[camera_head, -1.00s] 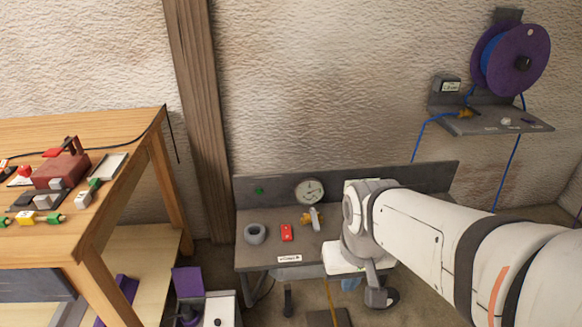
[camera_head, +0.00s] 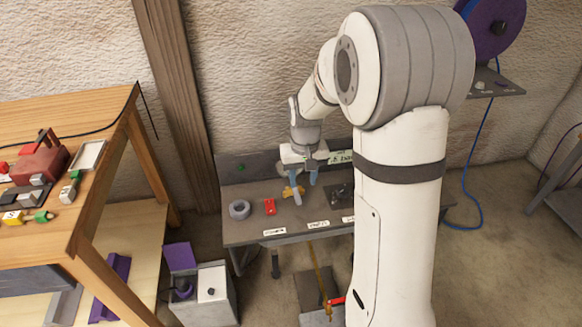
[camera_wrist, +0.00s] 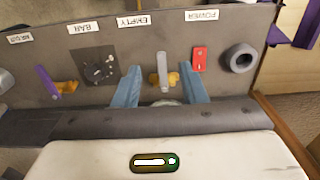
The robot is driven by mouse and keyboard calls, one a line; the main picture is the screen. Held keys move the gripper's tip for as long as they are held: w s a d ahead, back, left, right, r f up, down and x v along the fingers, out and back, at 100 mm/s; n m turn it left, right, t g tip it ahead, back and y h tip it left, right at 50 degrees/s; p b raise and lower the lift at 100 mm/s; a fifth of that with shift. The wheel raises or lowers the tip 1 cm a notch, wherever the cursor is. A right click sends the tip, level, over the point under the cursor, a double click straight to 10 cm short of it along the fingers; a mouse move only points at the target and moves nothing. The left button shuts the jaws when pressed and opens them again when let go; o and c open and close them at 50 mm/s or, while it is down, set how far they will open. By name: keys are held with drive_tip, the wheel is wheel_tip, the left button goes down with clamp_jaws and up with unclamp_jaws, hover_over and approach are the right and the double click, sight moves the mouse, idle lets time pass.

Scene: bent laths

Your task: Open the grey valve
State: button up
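The grey valve (camera_head: 297,198) has a pale grey lever on a yellow-brass body and sits on the grey bench, near its back panel. In the wrist view the grey valve (camera_wrist: 163,68) shows between my two blue fingers, its lever pointing along them. My gripper (camera_head: 298,178) hangs above and behind the valve in the head view. In the wrist view my gripper (camera_wrist: 159,72) is open, one finger on each side of the lever with gaps visible. I cannot tell how far its tips stand above the bench. The gauge is hidden in the head view.
A red switch (camera_wrist: 199,59) and a grey ring (camera_wrist: 240,58) lie to one side of the valve. A dark square plate with a dial (camera_wrist: 97,66) and a purple-levered valve (camera_wrist: 48,82) lie to the other. A wooden table (camera_head: 100,140) stands left.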

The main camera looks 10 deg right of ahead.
drive_tip(key=p, duration=0.1)
approach(297, 196)
drive_tip(key=shift+w, duration=0.1)
wheel_tip(297, 196, down, 8)
drive_tip(key=shift+r, duration=0.1)
clamp_jaws()
idle(0.4)
